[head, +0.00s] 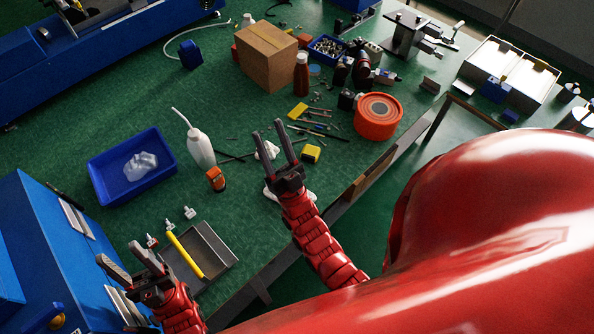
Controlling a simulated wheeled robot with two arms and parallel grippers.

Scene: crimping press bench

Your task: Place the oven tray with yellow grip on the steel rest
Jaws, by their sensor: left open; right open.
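The oven tray (213,248) is a shallow grey metal tray at the lower left of the bench. Its yellow grip (185,255) is a bar lying along its left side. My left gripper (120,256) is open and empty, to the left of the tray, with its fingers pointing up the picture. My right gripper (269,132) is open and empty over the middle of the bench, up and right of the tray. I cannot tell for sure which thing is the steel rest; a grey steel stand (405,35) is at the top right.
Small white fittings (189,212) lie just above the tray. A blue bin (108,191), a white squeeze bottle (200,150) and a blue machine (45,240) are near the left. A cardboard box (268,62), orange reel (378,122) and loose tools fill the far bench.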

